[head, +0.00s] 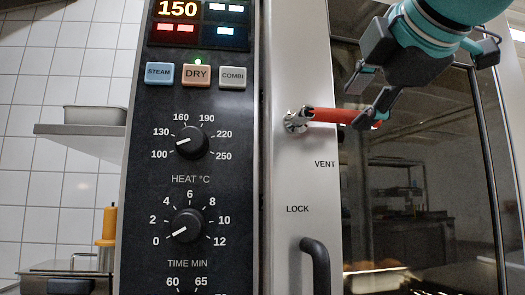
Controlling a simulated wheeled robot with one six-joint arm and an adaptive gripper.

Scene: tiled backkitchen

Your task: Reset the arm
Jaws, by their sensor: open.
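My gripper (368,98) is at the upper right of the head view, in front of the oven door. It is open, with dark fingers below a teal wrist. One fingertip is at the free right end of the red vent lever (335,115) and overlaps it in the picture. I cannot tell whether they touch. The lever points right, almost level, from its metal pivot above the VENT label.
The oven control panel (228,160) stands left of the gripper, with DRY lit and 150 displayed. A dark door handle (318,262) sticks out below LOCK. The glass door (415,165) is close behind the gripper. A wall shelf (85,132) holds a metal pan at left.

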